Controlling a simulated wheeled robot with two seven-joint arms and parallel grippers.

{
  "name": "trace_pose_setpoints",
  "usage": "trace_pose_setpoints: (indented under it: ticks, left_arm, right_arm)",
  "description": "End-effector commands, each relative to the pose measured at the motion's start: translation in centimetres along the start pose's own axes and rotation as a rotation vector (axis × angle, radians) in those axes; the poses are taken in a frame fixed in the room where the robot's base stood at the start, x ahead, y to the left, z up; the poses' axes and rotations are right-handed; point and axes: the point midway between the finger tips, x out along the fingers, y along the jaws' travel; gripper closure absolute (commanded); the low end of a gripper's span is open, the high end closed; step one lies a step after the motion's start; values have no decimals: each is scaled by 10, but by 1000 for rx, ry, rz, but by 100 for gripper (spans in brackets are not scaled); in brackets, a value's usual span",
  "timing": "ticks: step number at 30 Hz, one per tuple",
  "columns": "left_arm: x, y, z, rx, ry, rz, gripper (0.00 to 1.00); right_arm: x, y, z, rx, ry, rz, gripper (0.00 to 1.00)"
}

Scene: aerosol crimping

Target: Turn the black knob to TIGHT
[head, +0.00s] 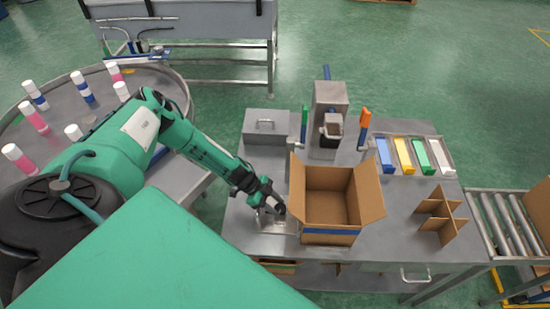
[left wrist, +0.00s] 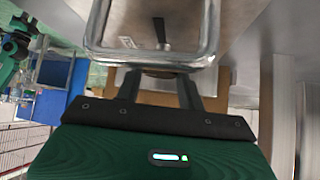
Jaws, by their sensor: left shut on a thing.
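My left gripper (head: 274,207) is at the front left of the steel table, just left of the open cardboard box. In the left wrist view its two dark fingers (left wrist: 166,82) stand on either side of a dark round part, the black knob (left wrist: 165,73), and are shut on it. The knob is mostly hidden by a bright metal frame (left wrist: 150,60). Inside the frame a small pale label (left wrist: 127,42) and a dark strip show; the lettering cannot be read. In the head view the gripper hides the knob. My right gripper is not in view.
The open cardboard box (head: 296,190) stands close right of my gripper. Behind are a steel machine (head: 330,97) and a steel lidded box (head: 266,125). Coloured bins (head: 403,155) and a cardboard divider (head: 440,213) are at right. A round table (head: 183,95) holds several cans.

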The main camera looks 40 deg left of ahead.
Motion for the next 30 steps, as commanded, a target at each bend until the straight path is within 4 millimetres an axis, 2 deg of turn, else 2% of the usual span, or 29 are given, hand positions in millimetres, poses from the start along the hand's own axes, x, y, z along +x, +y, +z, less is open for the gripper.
trace_pose_setpoints:
  ticks: [6,7,10,22,30]
  left_arm:
    - [-1,-2,-1,3,0,-3,84]
    - [-1,-2,-1,3,0,-3,57]
    - [0,-1,0,2,0,-2,39]
    - [-5,0,-4,1,1,-1,39]
    - [-33,-2,-33,2,2,-2,39]
  right_arm:
    - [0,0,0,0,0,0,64]
    - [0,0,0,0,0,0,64]
    - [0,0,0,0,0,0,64]
    - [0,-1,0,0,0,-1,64]
    - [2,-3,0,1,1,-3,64]
